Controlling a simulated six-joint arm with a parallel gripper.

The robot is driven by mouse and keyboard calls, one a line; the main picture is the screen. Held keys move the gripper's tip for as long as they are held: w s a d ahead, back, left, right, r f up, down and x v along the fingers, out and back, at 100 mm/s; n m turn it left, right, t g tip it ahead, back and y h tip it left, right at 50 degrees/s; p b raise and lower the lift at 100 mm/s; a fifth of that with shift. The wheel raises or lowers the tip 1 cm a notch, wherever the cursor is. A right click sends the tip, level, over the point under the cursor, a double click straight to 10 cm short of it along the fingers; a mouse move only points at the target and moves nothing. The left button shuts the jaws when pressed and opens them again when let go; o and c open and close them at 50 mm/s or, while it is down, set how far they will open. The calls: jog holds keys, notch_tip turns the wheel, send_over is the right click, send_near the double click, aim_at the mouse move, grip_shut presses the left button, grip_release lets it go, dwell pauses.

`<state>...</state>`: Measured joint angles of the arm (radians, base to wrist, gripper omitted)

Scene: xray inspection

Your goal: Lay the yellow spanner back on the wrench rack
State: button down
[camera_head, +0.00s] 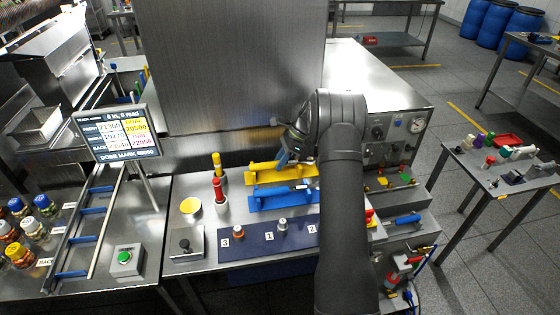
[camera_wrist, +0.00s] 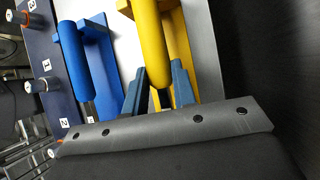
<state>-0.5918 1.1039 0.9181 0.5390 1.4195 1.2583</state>
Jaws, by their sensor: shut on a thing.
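The yellow spanner shows in the wrist view as a thick rounded yellow handle (camera_wrist: 149,32), its near end between my fingers. My gripper (camera_wrist: 160,68) is shut on it. Right beside and behind it is a yellow holder (camera_wrist: 181,45); whether the spanner touches it I cannot tell. In the head view my gripper (camera_head: 285,157) is at the yellow holder (camera_head: 262,180), with my arm hiding its right end. A matching blue holder (camera_head: 268,204) lies in front, with a blue handle (camera_wrist: 71,50) on it in the wrist view.
A dark blue strip (camera_head: 260,246) with numbered knobs lies in front of the blue holder. Red-and-yellow posts (camera_head: 219,188) stand left of the holders. A tall metal panel (camera_head: 230,70) rises behind. A stepped bench with fittings (camera_head: 404,220) lies right of my arm.

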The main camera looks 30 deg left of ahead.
jog(key=shift+f, duration=0.15)
jog(key=c, duration=1.1)
grip_release()
jog(key=v, duration=1.2)
jog(key=x, duration=1.2)
jog(key=shift+r, duration=0.2)
